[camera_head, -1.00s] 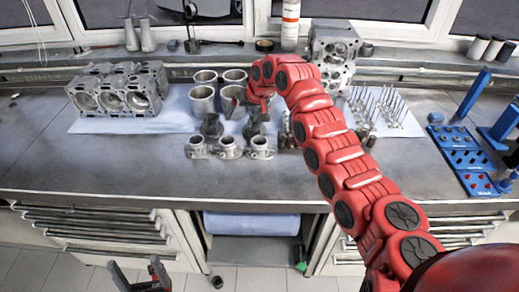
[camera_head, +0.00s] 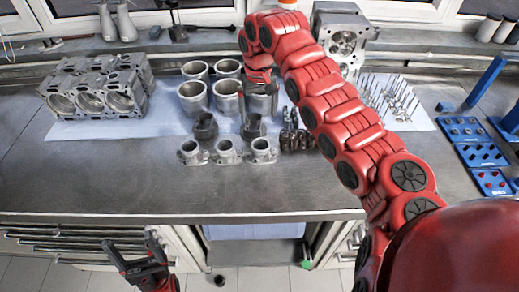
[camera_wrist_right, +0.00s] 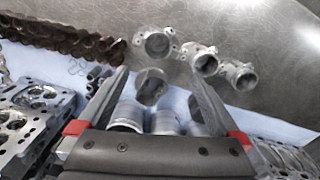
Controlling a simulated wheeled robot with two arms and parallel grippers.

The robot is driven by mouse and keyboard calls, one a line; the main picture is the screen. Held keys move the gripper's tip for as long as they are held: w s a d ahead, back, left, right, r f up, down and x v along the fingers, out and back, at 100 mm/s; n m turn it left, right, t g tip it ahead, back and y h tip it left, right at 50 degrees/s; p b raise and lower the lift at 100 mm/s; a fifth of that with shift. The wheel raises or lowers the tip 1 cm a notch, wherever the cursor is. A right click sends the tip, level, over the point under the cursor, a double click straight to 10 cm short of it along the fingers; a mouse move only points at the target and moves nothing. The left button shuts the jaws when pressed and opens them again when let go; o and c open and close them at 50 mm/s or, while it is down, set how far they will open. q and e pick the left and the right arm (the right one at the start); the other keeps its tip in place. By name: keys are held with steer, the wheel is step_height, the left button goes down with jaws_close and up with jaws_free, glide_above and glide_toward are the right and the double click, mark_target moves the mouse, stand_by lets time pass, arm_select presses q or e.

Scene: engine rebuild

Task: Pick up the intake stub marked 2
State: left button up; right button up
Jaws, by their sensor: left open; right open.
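Three grey metal stubs with flanges stand in a row at the front of the parts: a left stub (camera_head: 191,152), a middle stub (camera_head: 226,153) and a right stub (camera_head: 262,151). No number can be read on any. In the right wrist view they show above the fingers, as a left stub (camera_wrist_right: 157,44), a middle stub (camera_wrist_right: 204,62) and a right stub (camera_wrist_right: 241,76). My right gripper (camera_wrist_right: 161,78) is open, with a dark piston (camera_wrist_right: 151,88) showing between its fingers. In the head view my arm hides it. My left gripper (camera_head: 133,246) is open and empty, low before the bench.
Several cylinder liners (camera_head: 194,97) and two dark pistons (camera_head: 204,127) stand behind the stubs. An engine block (camera_head: 92,91) is at left, a cylinder head (camera_head: 342,42) and valves (camera_head: 394,98) at right, with a blue rack (camera_head: 470,145) beyond. The front benchtop is clear.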

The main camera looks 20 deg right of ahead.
steer(key=p, duration=0.1)
glide_toward(260, 144)
steer(key=s+a+f, duration=0.1)
steer(key=s+f, duration=0.1)
steer(key=f+p, duration=0.1)
steer(key=f, duration=0.1)
steer(key=f+p, duration=0.2)
steer(key=f, duration=0.1)
steer(key=shift+s+d+f, duration=0.1)
steer(key=shift+d+f, duration=0.2)
steer(key=shift+f, duration=0.25)
jaws_close()
steer(key=shift+r, duration=0.1)
